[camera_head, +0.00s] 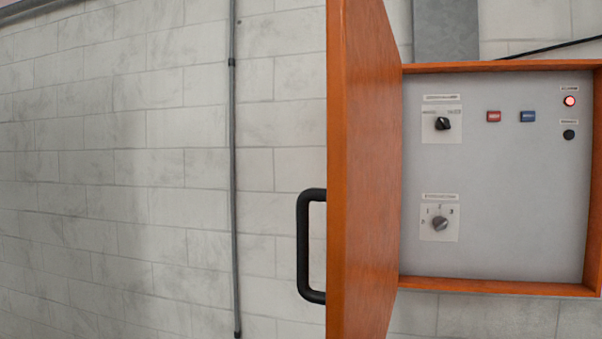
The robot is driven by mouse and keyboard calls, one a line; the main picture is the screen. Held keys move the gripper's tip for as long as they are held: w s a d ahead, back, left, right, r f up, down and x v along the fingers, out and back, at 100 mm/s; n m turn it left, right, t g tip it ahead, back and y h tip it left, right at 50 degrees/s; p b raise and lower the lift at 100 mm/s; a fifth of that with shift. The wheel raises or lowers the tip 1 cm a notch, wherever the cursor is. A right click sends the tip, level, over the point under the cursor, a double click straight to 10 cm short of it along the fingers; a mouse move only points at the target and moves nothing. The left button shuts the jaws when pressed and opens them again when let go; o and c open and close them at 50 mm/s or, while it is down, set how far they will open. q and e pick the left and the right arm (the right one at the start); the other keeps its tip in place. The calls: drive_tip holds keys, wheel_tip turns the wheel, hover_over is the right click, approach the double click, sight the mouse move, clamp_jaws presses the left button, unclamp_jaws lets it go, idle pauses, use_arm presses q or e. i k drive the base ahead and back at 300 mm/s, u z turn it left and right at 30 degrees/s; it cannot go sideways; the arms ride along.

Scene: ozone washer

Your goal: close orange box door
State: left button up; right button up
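The orange box (495,287) is mounted on the wall at the right of the head view, and its right edge is close to the picture's edge. Its orange door (362,180) stands wide open, swung out from the box's left side toward me. A black handle (302,246) sticks out to the left from the door's lower part. Inside the box is a grey panel (510,190) with a black knob (443,124), a grey dial (439,223), a red button, a blue button and a lit red lamp (569,101). Neither of my grippers shows.
A pale block wall (130,170) fills the left and the background. A thin grey pipe (232,150) runs down it, left of the door. A grey duct (446,30) and a black cable (550,47) are above the box. Nothing stands in front of the panel.

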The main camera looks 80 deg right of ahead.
sight(362, 194)
drive_tip(key=i, duration=0.65)
drive_tip(key=z, duration=3.6)
drive_tip(key=i, duration=0.5)
